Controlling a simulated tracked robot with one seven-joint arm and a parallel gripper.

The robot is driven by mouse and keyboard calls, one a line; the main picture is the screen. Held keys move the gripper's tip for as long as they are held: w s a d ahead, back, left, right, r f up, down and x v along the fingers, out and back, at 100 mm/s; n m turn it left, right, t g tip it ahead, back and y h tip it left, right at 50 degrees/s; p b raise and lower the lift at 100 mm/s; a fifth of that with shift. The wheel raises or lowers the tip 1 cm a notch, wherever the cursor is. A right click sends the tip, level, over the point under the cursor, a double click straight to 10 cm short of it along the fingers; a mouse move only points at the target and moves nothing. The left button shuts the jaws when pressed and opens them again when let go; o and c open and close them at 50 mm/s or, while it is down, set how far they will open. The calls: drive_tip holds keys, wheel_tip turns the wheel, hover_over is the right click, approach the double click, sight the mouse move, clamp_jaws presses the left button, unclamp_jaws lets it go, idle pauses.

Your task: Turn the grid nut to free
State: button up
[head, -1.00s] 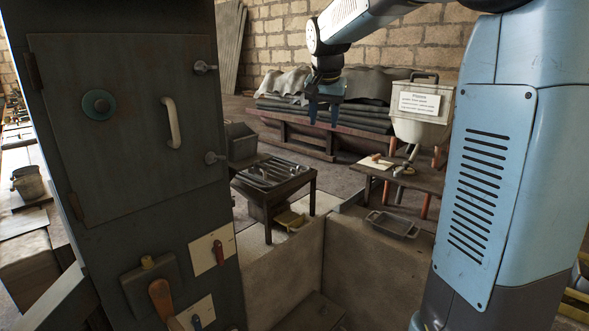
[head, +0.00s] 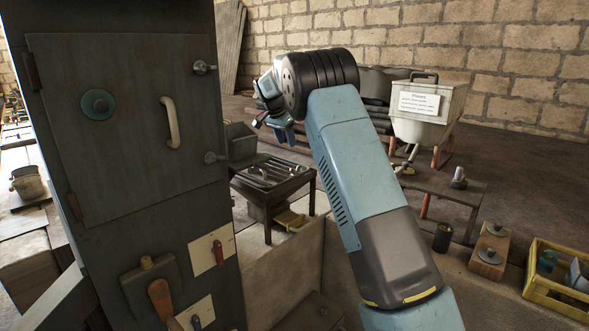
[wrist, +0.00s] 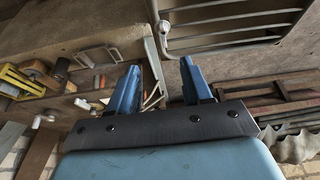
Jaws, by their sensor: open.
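A grey slatted grid (wrist: 235,20) fills the upper right of the wrist view. A small pale knob-like fitting (wrist: 164,27) sits at its left corner; I cannot tell whether it is the grid nut. In the head view a low dark table (head: 252,190) carries a slatted metal top that looks like a grid (head: 270,172), with small pieces on it too small to tell. My gripper (head: 284,128) hangs above and behind this table in the picture, left of my wrist. In the wrist view the blue fingers of my gripper (wrist: 158,90) are apart with nothing between them, clear of the grid.
A dark cabinet (head: 130,130) with a white handle and several levers stands close on the left. A white bin (head: 428,110) with a label stands on a bench behind my arm. A yellow crate (head: 565,282) lies at lower right. Corrugated sheets (wrist: 295,140) show in the wrist view.

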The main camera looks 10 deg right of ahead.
sight(294, 171)
drive_tip(key=x, duration=1.4)
drive_tip(key=shift+w+a+f, duration=0.25)
drive_tip(key=shift+w+f, duration=0.05)
drive_tip(key=shift+w, duration=0.1)
clamp_jaws()
drive_tip(key=shift+r, duration=0.1)
